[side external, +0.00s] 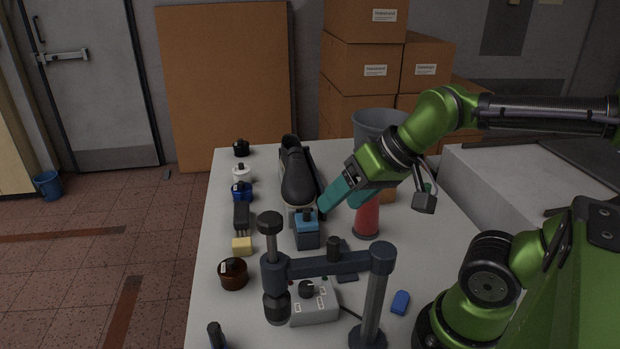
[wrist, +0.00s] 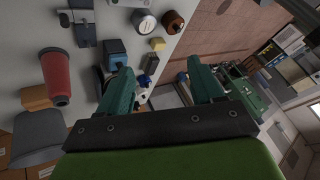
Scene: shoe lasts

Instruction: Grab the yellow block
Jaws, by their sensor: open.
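My gripper (side external: 338,203) has teal fingers and is above the table, to the right of the block and higher, near the black shoe and the red cup. In the wrist view my gripper (wrist: 158,75) is open, with nothing between its fingertips. It is apart from the block.
Bare table (side external: 215,215) lies left of the block.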

